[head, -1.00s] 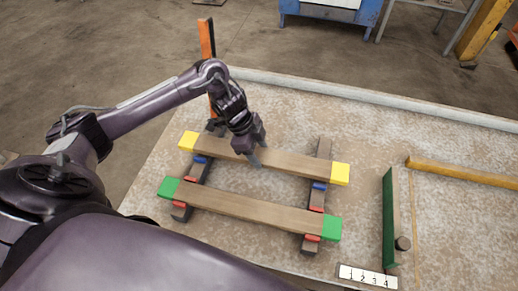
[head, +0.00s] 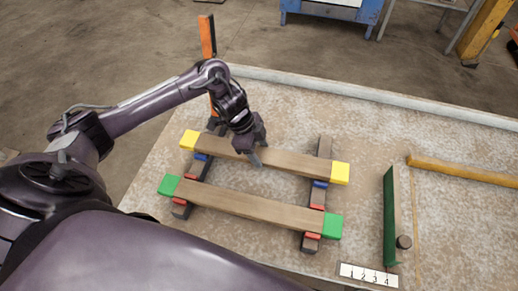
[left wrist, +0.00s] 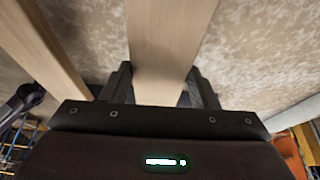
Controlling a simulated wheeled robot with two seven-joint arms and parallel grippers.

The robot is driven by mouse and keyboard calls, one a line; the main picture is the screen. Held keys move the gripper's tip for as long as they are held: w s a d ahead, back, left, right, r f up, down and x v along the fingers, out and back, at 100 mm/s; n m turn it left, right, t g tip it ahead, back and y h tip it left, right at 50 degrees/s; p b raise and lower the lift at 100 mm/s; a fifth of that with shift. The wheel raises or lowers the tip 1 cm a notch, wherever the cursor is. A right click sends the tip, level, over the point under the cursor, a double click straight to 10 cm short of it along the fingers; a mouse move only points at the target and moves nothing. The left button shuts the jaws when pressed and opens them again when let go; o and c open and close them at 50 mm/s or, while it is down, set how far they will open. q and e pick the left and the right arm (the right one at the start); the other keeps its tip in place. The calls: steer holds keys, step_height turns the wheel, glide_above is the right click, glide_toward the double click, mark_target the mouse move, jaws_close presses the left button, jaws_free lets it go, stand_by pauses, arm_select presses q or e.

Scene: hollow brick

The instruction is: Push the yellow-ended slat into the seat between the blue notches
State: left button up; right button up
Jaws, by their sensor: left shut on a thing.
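The yellow-ended slat (head: 287,158) lies across two dark rails (head: 325,148), at the back of the frame they form. Its yellow ends show at the left (head: 189,140) and right (head: 340,173). Blue notches show beside it at the left rail (head: 201,157) and right rail (head: 320,184). In the left wrist view the slat (left wrist: 168,45) runs between the fingers. Whether the slat is fully down in the seat cannot be told. My right gripper is out of view.
A green-ended slat (head: 250,205) lies in front, between red notches. A green bar (head: 389,215) with a dark knob stands to the right. A yellow bar (head: 460,171) and a numbered strip (head: 367,275) lie on the table. An orange upright (head: 207,38) stands behind my arm.

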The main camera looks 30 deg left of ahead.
arm_select(q)
steer(key=shift+f+b, duration=0.45)
steer(key=shift+f, duration=0.35)
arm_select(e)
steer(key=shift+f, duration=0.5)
arm_select(q)
steer(key=o, duration=1.3)
steer(key=shift+f, duration=0.1)
steer(key=shift+s+a, duration=0.1)
steer(key=shift+r, duration=0.25)
steer(key=v, duration=0.7)
steer(key=shift+a+r+p, duration=0.2)
steer(key=shift+p, duration=0.2)
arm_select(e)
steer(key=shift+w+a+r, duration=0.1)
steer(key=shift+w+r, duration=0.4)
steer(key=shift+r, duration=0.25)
arm_select(q)
steer(key=shift+r, duration=0.1)
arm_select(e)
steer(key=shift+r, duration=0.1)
